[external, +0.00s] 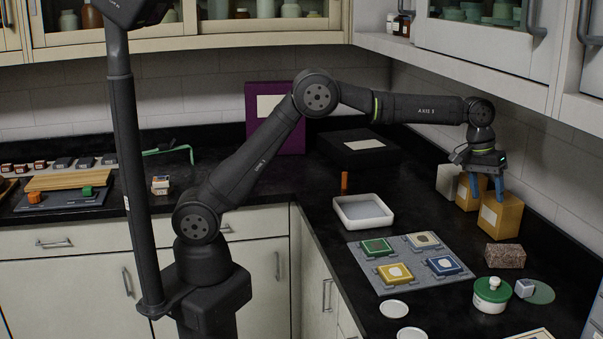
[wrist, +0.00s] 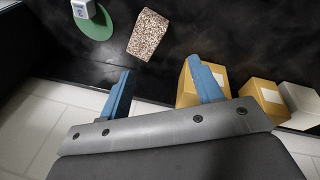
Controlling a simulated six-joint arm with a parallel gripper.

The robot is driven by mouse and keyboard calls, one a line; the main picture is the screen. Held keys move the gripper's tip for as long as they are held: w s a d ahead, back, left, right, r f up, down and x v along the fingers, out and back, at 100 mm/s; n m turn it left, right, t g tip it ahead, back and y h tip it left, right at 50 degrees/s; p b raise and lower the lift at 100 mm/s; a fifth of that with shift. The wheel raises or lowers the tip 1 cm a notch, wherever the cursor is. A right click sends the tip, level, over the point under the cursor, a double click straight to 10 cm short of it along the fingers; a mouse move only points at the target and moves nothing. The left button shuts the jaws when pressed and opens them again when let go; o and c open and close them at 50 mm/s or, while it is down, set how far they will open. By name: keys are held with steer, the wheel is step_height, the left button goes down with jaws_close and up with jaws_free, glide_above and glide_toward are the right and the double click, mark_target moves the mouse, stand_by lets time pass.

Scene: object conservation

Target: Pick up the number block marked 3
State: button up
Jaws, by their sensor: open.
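A small pale block (external: 524,287) rests on a green disc (external: 542,293) at the lower right of the external view. In the wrist view the block (wrist: 83,8) is at the top left on the disc (wrist: 95,26), cut by the frame edge. It has a dark mark on its face, too small to read surely as a 3. My gripper (external: 487,193) is open with blue fingers pointing down, beside the tan boxes, behind and to the left of the block. In the wrist view my gripper (wrist: 163,80) has nothing between its fingers.
Tan boxes (external: 501,216) and a grey box (external: 447,180) stand close by my gripper along the wall. A speckled brick (external: 504,256) lies between the boxes and the disc. A green lidded pot (external: 491,297) stands left of the block. A grey tray (external: 375,285) holds coloured tiles.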

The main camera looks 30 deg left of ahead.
steer(key=s+d+m, duration=0.5)
steer(key=s+d, duration=0.5)
steer(key=s, duration=0.2)
glide_above(516, 278)
steer(key=a, duration=0.2)
steer(key=x, duration=0.3)
steer(key=a+x, duration=0.1)
steer(key=x, duration=0.3)
steer(key=a+x, duration=0.1)
steer(key=x, duration=0.2)
steer(key=shift+a+f, duration=0.2)
steer(key=shift+f, duration=0.35)
steer(key=x, duration=0.5)
steer(key=shift+s+d+f, duration=0.1)
steer(key=shift+s, duration=0.15)
steer(key=c, duration=1.1)
